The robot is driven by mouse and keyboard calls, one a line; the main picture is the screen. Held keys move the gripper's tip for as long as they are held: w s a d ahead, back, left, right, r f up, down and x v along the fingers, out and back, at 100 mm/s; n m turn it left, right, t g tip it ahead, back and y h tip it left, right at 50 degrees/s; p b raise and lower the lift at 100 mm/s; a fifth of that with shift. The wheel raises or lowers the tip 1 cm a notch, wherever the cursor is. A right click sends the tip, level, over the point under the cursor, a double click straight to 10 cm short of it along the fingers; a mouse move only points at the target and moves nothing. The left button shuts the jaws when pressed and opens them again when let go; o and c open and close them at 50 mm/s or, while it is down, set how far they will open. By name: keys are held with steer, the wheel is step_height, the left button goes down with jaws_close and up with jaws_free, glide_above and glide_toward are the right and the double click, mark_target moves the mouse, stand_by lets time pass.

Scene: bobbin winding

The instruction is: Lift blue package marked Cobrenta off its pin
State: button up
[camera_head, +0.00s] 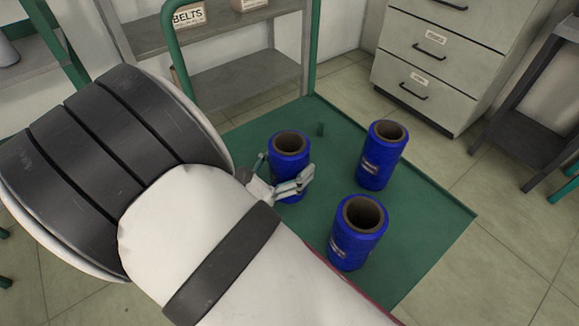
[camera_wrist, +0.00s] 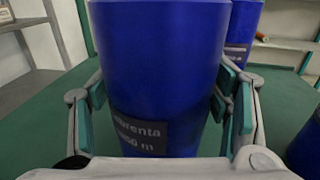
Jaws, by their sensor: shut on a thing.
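The blue package marked Cobrenta (camera_head: 289,148) is a blue spool with a brown hollow core, at the back left of the green platform in the head view. In the wrist view the package (camera_wrist: 160,60) fills the middle, with a dark label reading "obrenta" partly cut off. My gripper (camera_head: 278,184) is shut on it, with a finger on each side. The fingers (camera_wrist: 164,105) press against its left and right sides in the wrist view. It stands upright. Its base and any pin under it are hidden, so I cannot tell whether it is raised.
Two other blue spools stand on the green platform (camera_head: 425,235), one at the right (camera_head: 381,155) and one in front (camera_head: 358,232). A shelf cart (camera_head: 245,85) and a drawer cabinet (camera_head: 436,58) are beyond.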

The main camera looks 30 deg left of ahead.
steer(key=shift+r, duration=0.1)
step_height(320, 180, up, 10)
steer(key=p, duration=0.3)
stand_by(0.4)
